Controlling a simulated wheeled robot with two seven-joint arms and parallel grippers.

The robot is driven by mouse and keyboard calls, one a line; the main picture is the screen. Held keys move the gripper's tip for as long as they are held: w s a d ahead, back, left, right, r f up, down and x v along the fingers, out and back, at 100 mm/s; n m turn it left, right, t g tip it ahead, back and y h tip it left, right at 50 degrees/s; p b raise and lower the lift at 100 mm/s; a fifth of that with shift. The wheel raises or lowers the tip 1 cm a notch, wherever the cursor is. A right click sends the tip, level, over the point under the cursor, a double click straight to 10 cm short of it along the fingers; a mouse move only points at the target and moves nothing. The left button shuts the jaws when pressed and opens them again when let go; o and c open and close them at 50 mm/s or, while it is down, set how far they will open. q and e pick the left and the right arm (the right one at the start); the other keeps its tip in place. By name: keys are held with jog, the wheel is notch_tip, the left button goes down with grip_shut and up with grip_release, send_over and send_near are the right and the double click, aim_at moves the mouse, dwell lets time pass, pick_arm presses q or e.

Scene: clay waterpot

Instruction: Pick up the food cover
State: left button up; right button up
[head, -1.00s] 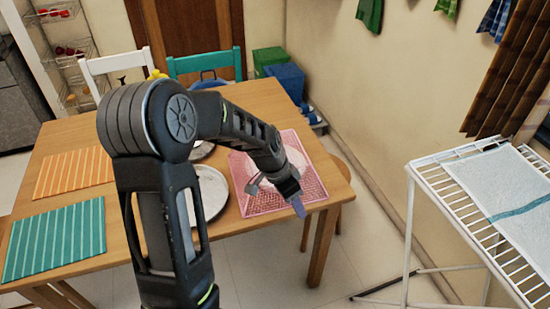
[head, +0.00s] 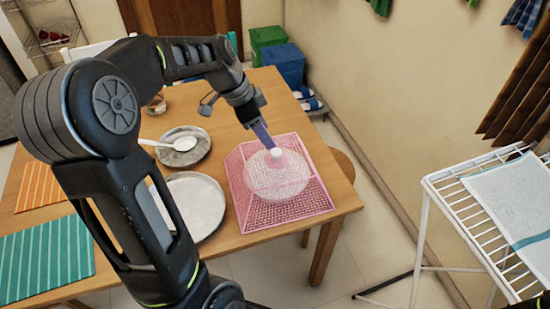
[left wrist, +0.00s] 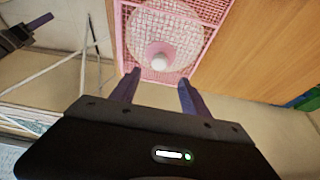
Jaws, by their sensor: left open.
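The food cover (head: 312,196) is a pink mesh pyramid with a white knob on top, standing on the wooden table near its right edge. A pale round shape shows through the mesh. My left gripper (head: 266,138) is open at the cover's top, its purple fingers by the white knob. In the left wrist view the knob of the food cover (left wrist: 143,42) lies just beyond and between the two fingertips of my left gripper (left wrist: 160,77). Whether a finger touches it I cannot tell. My right gripper (left wrist: 36,24) shows partly at the upper left of that view.
Left of the cover are a metal plate (head: 200,203) and a smaller plate with a white spoon (head: 178,144). Striped placemats (head: 45,253) lie further left. A wooden stool (head: 345,166) stands by the right table edge. A white drying rack (head: 450,203) stands at right.

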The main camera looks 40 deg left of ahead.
aim_at(276, 152)
pick_arm(q)
jog(key=shift+x, duration=1.25)
jog(key=shift+s+d, duration=0.1)
jog(key=shift+s, duration=0.05)
jog(key=shift+d+f+p, duration=0.15)
jog(key=shift+f+p, duration=0.3)
jog(key=p+x, duration=0.1)
jog(key=x, duration=0.3)
jog(key=shift+f, duration=0.15)
grip_shut()
